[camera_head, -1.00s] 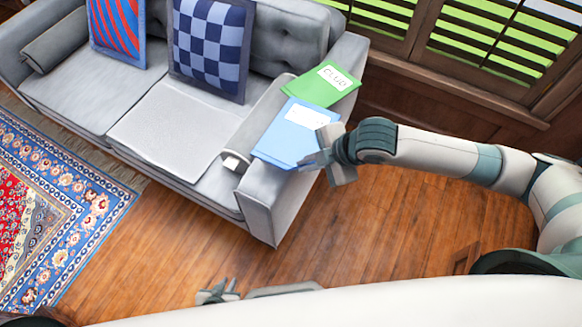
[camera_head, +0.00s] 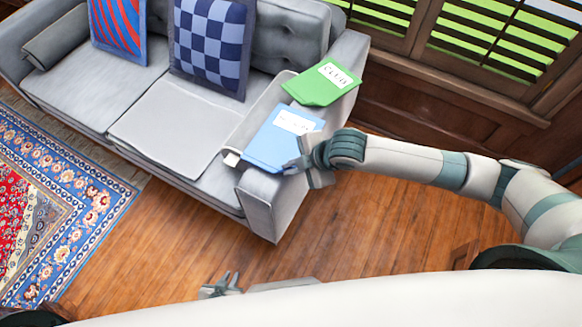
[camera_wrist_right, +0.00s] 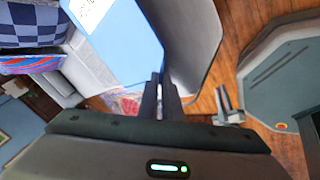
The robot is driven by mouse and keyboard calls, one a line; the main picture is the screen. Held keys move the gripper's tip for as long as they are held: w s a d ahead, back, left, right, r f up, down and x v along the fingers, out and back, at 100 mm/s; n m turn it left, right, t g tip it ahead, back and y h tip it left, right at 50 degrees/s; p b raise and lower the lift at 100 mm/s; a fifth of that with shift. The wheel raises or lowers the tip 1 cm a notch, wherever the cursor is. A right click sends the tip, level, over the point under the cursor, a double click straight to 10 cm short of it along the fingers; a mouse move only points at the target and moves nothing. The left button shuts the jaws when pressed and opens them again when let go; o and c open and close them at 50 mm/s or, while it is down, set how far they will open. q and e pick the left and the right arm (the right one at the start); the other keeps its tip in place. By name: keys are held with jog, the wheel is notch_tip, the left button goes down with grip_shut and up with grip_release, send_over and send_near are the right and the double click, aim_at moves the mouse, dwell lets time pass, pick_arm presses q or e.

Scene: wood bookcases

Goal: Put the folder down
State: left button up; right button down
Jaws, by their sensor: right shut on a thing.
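I cannot tell whether the folder's whole underside touches the armrest. A green folder (camera_head: 312,92) with a white label lies on the same armrest, just behind the blue one. My left gripper (camera_head: 230,279) is low at the bottom, open and empty, away from the folders.
The grey sofa (camera_head: 160,125) holds a checkered blue cushion (camera_head: 209,45) and a striped red and blue cushion (camera_head: 118,30). A patterned rug (camera_head: 75,195) lies at the left. Wood floor (camera_head: 190,225) is clear in front. A shuttered window (camera_head: 480,40) is behind on the right.

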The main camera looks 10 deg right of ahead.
jog(key=shift+f, duration=0.5)
jog(key=c, duration=1.9)
grip_release()
jog(key=shift+c, duration=0.2)
jog(key=v, duration=1.2)
